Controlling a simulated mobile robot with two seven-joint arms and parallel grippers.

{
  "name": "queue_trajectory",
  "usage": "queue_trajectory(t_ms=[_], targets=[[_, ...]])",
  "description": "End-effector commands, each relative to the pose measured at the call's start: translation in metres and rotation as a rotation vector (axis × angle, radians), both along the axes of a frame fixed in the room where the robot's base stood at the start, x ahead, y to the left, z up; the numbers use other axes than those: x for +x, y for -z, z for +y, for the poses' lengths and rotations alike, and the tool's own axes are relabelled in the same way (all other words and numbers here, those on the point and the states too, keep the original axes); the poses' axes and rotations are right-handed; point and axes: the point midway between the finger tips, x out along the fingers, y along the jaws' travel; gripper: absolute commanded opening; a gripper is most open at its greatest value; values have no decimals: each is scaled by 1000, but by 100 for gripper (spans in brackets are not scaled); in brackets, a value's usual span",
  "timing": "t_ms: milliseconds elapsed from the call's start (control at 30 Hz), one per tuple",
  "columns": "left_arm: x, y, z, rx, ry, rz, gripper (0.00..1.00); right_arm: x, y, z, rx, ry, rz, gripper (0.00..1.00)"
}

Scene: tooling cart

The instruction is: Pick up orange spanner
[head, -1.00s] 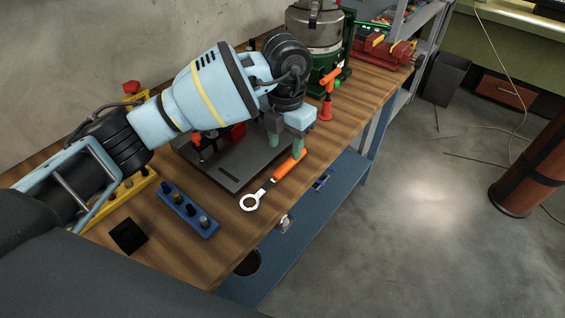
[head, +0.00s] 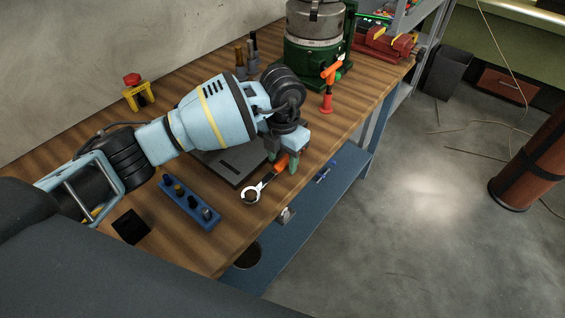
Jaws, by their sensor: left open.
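The orange spanner (head: 281,164) lies near the front edge of the wooden bench, with its silver ring end (head: 251,196) toward the lower left. My left gripper (head: 284,160) points down over its orange handle. The green fingers are open, one on each side of the handle as seen from here. The wrist hides the far end of the handle, and I cannot tell whether the fingers touch it. My right gripper is not in view.
A dark plate (head: 232,165) lies behind the spanner, partly under my left arm. A blue block holding bits (head: 189,205) and a black square (head: 130,226) are to the left. A red-and-orange tool (head: 327,95) stands to the right. The bench edge is close in front.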

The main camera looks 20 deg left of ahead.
Motion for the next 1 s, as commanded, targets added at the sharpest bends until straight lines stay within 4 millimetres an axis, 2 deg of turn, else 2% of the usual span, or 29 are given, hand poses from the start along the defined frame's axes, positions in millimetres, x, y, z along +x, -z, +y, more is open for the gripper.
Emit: queue_trajectory(t_ms=[167,200,533,1000], targets=[[0,0,0,-1,1,-2,46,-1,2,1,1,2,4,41],[0,0,0,-1,1,-2,44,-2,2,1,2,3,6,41],[0,0,0,-1,1,-2,1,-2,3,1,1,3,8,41],[1,-6,-1,-1,1,-4,0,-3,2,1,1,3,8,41]])
